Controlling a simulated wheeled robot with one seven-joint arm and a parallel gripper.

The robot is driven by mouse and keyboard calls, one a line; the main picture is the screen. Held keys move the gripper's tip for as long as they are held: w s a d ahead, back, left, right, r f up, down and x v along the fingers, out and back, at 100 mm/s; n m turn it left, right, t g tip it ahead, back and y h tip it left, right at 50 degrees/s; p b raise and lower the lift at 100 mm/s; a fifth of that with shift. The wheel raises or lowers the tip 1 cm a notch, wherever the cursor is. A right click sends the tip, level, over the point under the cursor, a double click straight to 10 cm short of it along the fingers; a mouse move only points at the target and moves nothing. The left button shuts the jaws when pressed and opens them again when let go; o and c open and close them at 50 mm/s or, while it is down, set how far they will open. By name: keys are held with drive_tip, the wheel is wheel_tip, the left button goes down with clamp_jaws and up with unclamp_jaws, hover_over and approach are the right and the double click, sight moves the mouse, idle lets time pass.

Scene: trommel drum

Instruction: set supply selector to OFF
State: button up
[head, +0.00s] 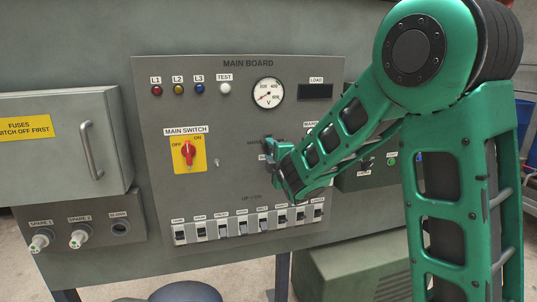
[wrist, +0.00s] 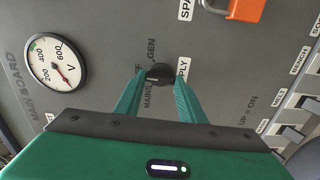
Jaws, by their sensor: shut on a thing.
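In the wrist view the supply selector is a small black knob (wrist: 159,74) on the grey main board, with the SUPPLY label (wrist: 183,76) beside it. MAINS (wrist: 148,97), a partly covered OFF label and GEN (wrist: 152,50) are printed around it. My gripper (wrist: 160,82) is shut on the knob, one green finger on each side. A short pale mark shows on the knob; I cannot tell for sure which label it points to. In the head view my gripper (head: 270,148) is at the board's middle, and my arm hides the knob.
A red MAIN SWITCH (head: 187,153) on a yellow plate is left of my gripper. A row of breakers (head: 249,222) lies below. A voltmeter (head: 268,93) is above. An orange padlock (wrist: 246,9) shows in the wrist view.

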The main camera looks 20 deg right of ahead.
drive_tip(key=shift+a+f+n, duration=0.2)
drive_tip(key=shift+f+n, duration=0.05)
drive_tip(key=shift+n, duration=0.05)
drive_tip(key=o, duration=0.8)
drive_tip(key=shift+s, duration=0.1)
drive_tip(key=shift+o, duration=1.2)
drive_tip(key=shift+d+r, duration=0.1)
drive_tip(key=s, duration=1)
drive_tip(key=shift+s, duration=0.25)
